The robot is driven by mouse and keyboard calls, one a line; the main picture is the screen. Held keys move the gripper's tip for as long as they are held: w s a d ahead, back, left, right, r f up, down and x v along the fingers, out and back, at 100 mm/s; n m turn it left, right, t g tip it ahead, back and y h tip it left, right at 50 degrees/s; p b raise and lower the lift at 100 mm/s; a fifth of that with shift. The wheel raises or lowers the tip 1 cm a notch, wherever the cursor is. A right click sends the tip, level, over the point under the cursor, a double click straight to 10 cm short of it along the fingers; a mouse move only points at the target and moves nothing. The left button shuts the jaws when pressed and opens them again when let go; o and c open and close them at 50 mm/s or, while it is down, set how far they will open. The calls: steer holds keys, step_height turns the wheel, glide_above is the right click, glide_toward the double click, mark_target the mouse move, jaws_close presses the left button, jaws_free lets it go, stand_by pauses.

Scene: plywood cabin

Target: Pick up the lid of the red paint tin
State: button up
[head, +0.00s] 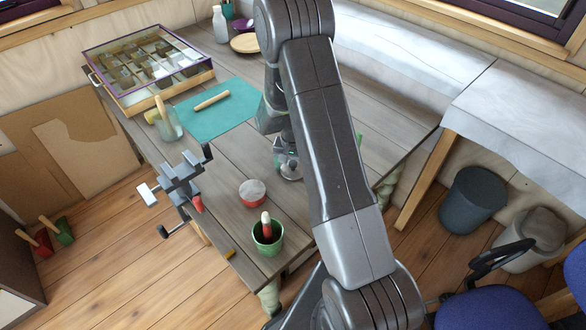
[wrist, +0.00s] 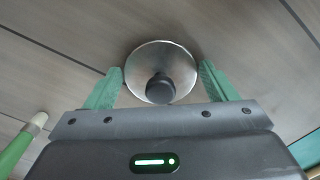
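A round silver lid (wrist: 160,60) with a dark knob (wrist: 160,88) shows in the wrist view. It lies between the two green fingers of my gripper (wrist: 162,82), which stand apart on either side of it. I cannot tell if the fingers touch its rim. In the head view the silver lid (head: 290,173) is partly hidden by my arm, right of a short red tin (head: 252,198) with a pale grey top. I cannot tell whether that pale top is a cover or the tin's contents.
A green pot (head: 267,243) with a red-and-white handled tool stands near the table's front corner. A vise (head: 178,185) is on the left edge. A teal mat (head: 215,112) with a wooden rod, a glass jar (head: 168,125) and a display case (head: 147,65) are farther back. A green stick (wrist: 22,145) lies left of my gripper.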

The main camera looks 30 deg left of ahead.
steer(key=c, duration=0.5)
